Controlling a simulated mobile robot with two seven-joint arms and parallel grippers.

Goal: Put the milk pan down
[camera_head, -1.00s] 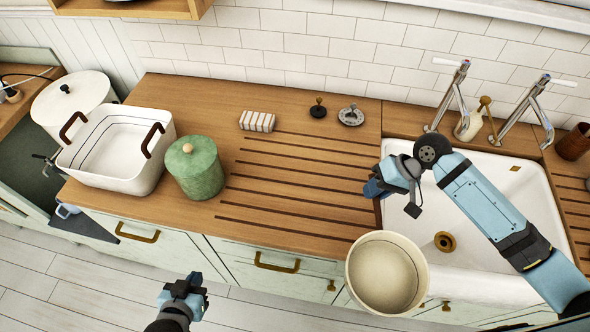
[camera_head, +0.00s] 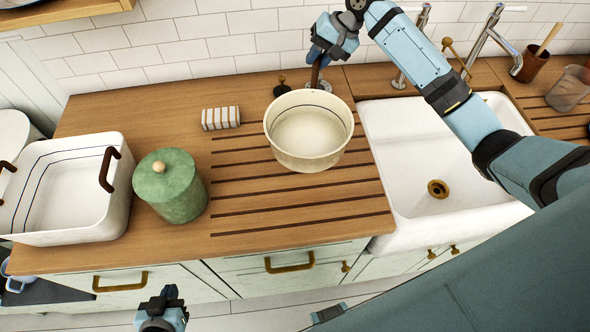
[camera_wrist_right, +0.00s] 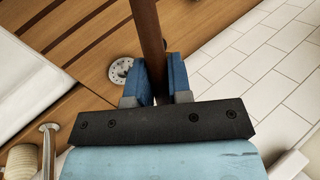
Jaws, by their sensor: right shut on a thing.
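The milk pan (camera_head: 308,150) is cream-coloured and round, upright, over the grooved part of the wooden counter in the head view. I cannot tell whether its base touches the wood. My right gripper (camera_head: 319,50) is shut on its brown handle, behind the bowl. In the right wrist view the handle (camera_wrist_right: 146,35) runs between the blue fingers (camera_wrist_right: 155,78); the bowl is out of that view. My left gripper (camera_head: 163,309) is low in front of the counter, away from the pan; its opening is unclear.
A green lidded canister (camera_head: 173,190) and a white tub (camera_head: 117,205) stand left of the pan. A striped block (camera_head: 220,118) lies near it. The white sink (camera_head: 405,170) is on the right. Bare grooved counter (camera_head: 290,205) lies in front of the pan.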

